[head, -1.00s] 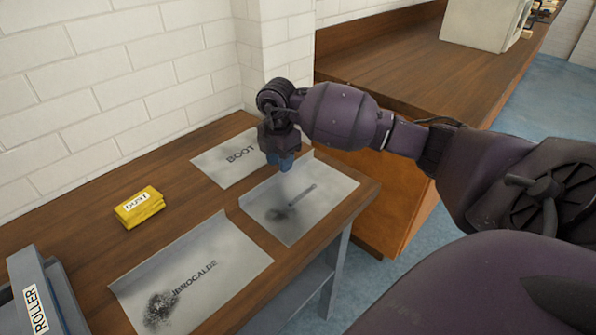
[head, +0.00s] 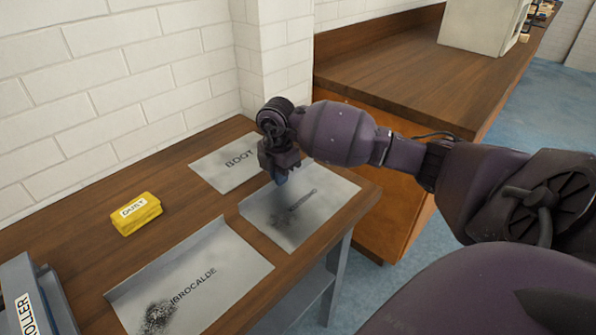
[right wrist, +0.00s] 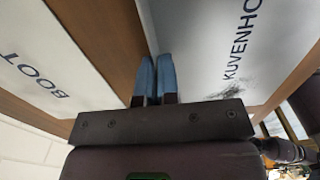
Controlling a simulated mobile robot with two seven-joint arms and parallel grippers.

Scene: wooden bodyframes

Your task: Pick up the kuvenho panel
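The kuvenho panel (head: 318,205) is a grey sheet with a dark smudge, lying on the table near its right edge. Its lettering reads clearly in the right wrist view (right wrist: 215,35). A raised lip runs along its far left edge. My right gripper (head: 281,178) points down at this lip. In the right wrist view its two blue fingers (right wrist: 157,80) are close together, with the lip running in between them, so they look shut on it. The panel still lies on the table. My left gripper is not in view.
The boot panel (head: 225,165) lies behind and left of the kuvenho panel, and the brocalde panel (head: 215,260) lies in front left. A yellow duzly block (head: 136,214) and a grey roller box (head: 30,295) are further left. A white brick wall (head: 120,90) stands behind.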

